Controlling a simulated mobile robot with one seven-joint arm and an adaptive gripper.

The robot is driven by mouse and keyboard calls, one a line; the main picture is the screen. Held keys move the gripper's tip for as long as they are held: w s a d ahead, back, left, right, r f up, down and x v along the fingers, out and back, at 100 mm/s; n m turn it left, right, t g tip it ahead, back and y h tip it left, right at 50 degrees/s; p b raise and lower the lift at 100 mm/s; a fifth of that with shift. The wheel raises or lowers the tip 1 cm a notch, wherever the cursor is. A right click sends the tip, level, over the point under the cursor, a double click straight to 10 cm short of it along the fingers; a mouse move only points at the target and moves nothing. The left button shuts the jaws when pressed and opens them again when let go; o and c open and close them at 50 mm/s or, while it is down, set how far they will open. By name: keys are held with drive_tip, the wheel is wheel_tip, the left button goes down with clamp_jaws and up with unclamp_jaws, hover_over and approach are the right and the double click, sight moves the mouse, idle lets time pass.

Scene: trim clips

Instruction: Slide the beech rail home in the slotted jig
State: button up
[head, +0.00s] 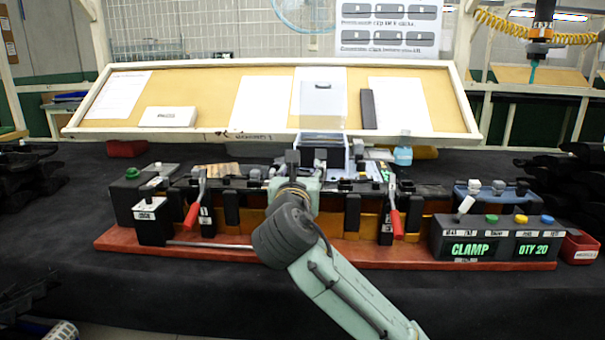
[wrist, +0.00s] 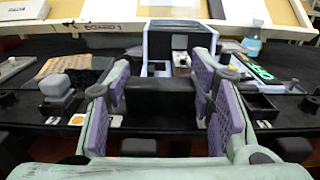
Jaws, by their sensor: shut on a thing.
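The slotted jig (head: 232,208) is a long dark fixture on a red base board, with black uprights and amber panels (head: 371,222) along its front. My gripper (head: 306,172) is over its middle. In the wrist view my gripper's (wrist: 160,82) purple pads stand on either side of a wide dark block (wrist: 160,100), and it is shut on that block. A flat wood-grained piece (wrist: 78,64) lies behind the jig at left; it also shows in the head view (head: 218,168). I cannot tell whether it is the beech rail. The block's lower part is hidden.
Red-handled clamps (head: 192,214) (head: 396,222) stand left and right of my arm. A control box (head: 490,238) reading CLAMP and QTY 20 is at right, beside a small red bin (head: 579,247). A grey-blue bin (head: 322,147) and a bottle (head: 403,155) stand behind the jig.

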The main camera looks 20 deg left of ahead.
drive_tip(key=shift+s+a, duration=0.15)
drive_tip(key=shift+a, duration=0.25)
drive_tip(key=o, duration=1.5)
drive_tip(key=shift+a, duration=0.1)
drive_tip(key=shift+s, duration=0.1)
drive_tip(key=v, duration=1.2)
